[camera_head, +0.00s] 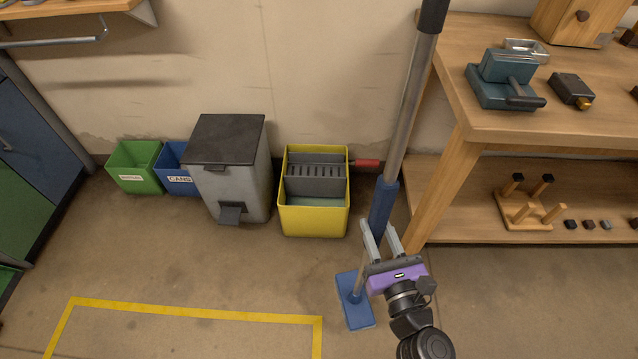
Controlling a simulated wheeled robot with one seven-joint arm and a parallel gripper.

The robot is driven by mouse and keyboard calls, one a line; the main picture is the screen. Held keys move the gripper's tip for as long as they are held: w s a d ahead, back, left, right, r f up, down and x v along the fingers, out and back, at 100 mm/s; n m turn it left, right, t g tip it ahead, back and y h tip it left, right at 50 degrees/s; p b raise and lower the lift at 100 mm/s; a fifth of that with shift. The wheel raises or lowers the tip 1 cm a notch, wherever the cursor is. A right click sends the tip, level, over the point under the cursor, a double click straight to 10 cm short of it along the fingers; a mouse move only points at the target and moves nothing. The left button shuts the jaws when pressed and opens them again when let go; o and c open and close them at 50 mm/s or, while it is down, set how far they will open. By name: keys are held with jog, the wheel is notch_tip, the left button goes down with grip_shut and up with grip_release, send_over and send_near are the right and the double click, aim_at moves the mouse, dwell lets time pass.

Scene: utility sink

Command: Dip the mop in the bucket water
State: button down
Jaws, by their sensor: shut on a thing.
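The mop has a grey metal pole (409,105) with a dark top end, a blue lower sleeve (382,208) and a flat blue head (355,300). It stands slightly tilted, with its head at floor level. My gripper (382,240) is shut on the mop handle near the lower end of the blue sleeve. The yellow bucket (313,221) stands on the floor against the wall, left of the mop and apart from it. It has a grey slotted wringer inside, a red handle (367,163) on its right side, and a pale grey-blue surface low inside.
A grey pedal bin (235,180) stands left of the bucket, then a blue bin (174,178) and a green bin (135,168). A wooden workbench (490,120) with tools is close on the right. Yellow tape (200,312) marks the open floor in front.

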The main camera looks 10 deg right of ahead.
aim_at(386, 207)
notch_tip(386, 207, up, 10)
jog(key=p, duration=0.8)
jog(key=shift+p, duration=0.3)
jog(key=shift+f, duration=0.1)
jog(key=shift+a, duration=0.1)
